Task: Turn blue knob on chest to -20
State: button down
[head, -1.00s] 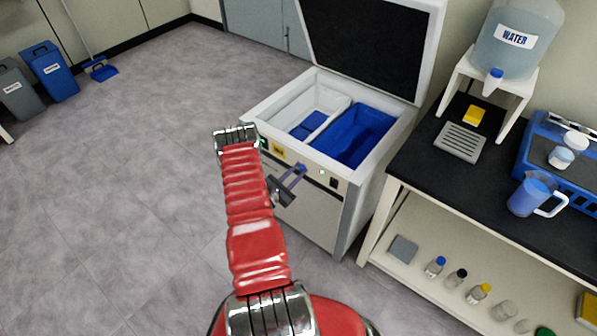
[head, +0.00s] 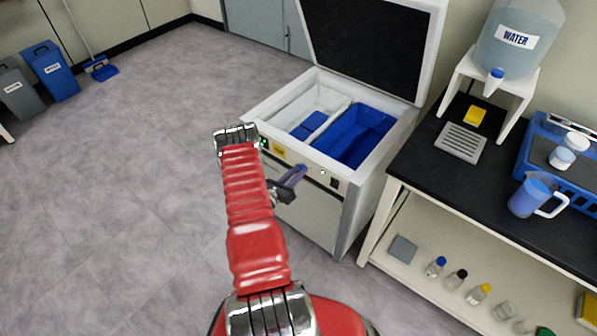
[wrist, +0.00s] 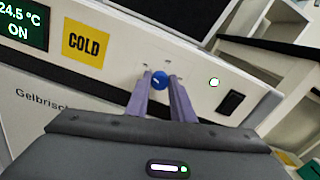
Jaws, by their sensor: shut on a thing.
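The blue knob (wrist: 159,80) is small and round, on the white front panel of the chest (wrist: 110,68). In the wrist view my gripper (wrist: 160,76) has its two purple fingers on either side of the knob, shut on it. In the head view my gripper (head: 302,169) reaches the chest's front panel, and its fingers hide the knob. A display (wrist: 20,24) at the left of the panel reads "24.5 °C ON", with its left edge cut off.
The chest's lid (head: 372,45) stands open. A black-topped bench (head: 425,170) stands close on the right.

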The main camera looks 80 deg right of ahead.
jog(key=shift+s+a+f, duration=0.2)
jog(key=shift+s+f, duration=0.05)
jog(key=shift+f, duration=0.05)
jog(key=c, duration=1.9)
grip_release()
jog(key=shift+c, duration=0.2)
jog(key=o, duration=0.4)
jog(key=shift+w+d+r, duration=0.1)
jog(key=shift+r, duration=0.05)
jog(key=shift+w+r, duration=0.1)
jog(key=v, duration=1.3)
jog(key=shift+a, duration=0.3)
jog(key=shift+w, duration=0.1)
